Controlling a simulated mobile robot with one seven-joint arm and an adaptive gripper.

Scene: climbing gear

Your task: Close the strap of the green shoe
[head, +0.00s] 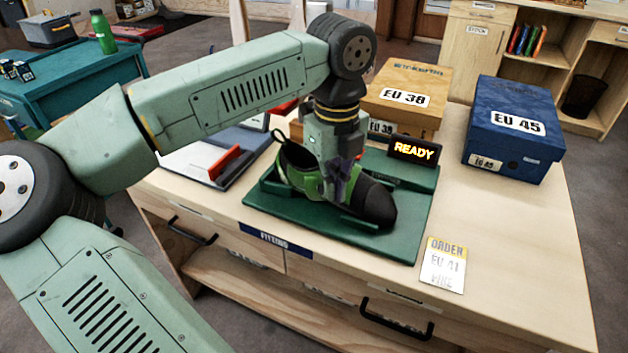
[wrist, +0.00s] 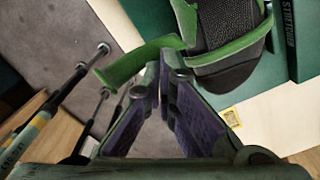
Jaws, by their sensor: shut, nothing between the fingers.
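The green shoe (head: 374,204), with a black toe, lies on a dark green fitting board (head: 405,239) on the bench. In the wrist view the shoe (wrist: 235,62) is at the upper right. Its green strap (wrist: 132,64) sticks out to the left, away from the shoe, with its end free. My gripper (head: 338,192) is over the near side of the shoe and hides part of it. In the wrist view my gripper (wrist: 166,76) is shut and empty, its tips close beside the strap near the shoe. I cannot tell whether they touch the strap.
A lit READY sign (head: 414,151) stands behind the board. A brown EU 38 box (head: 408,78) and a blue EU 45 box (head: 514,127) stand farther back. An order card (head: 444,266) lies at the front right. The bench right of the board is mostly clear.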

